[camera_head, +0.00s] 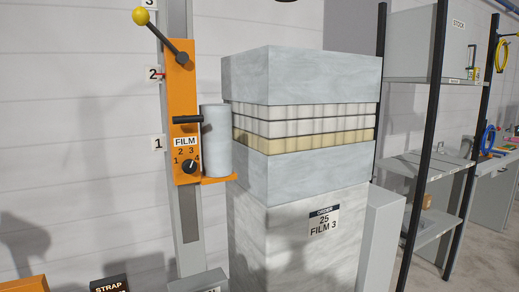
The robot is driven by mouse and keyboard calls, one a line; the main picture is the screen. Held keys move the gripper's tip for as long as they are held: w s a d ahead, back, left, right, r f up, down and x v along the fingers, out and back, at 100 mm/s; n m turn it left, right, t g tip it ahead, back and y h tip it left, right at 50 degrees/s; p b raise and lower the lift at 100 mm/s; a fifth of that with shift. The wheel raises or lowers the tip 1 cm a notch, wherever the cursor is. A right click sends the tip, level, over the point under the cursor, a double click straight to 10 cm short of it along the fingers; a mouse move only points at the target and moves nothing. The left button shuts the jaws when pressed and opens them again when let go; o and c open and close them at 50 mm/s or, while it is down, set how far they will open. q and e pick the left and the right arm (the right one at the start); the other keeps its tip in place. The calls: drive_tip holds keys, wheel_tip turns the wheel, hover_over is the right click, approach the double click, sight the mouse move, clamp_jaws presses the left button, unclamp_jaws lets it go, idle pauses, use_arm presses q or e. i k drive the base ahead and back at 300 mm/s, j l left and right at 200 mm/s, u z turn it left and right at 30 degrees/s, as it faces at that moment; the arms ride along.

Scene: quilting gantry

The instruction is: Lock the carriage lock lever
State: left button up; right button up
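The carriage lock lever (160,35) is a dark rod with a yellow ball at its upper end. It is pivoted near the top of the orange carriage (181,80) and tilts up to the left. The carriage sits on a grey upright mast. A dark horizontal handle (188,119) sticks out of the carriage above the FILM label, and a dial knob (190,167) points up toward the right between 3 and 4. Neither of my grippers is in view.
A pale film roll (217,140) stands on the carriage's orange shelf. A tall wrapped stack (300,165) labelled "25 FILM 3" stands to the right. Height marks 1, 2 and 3 run along the mast. Shelving (430,80) is at the right; a STRAP label (109,285) is at the bottom left.

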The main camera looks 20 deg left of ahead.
sight(141, 16)
drive_tip(key=j+u, duration=0.15)
drive_tip(key=u, duration=1.05)
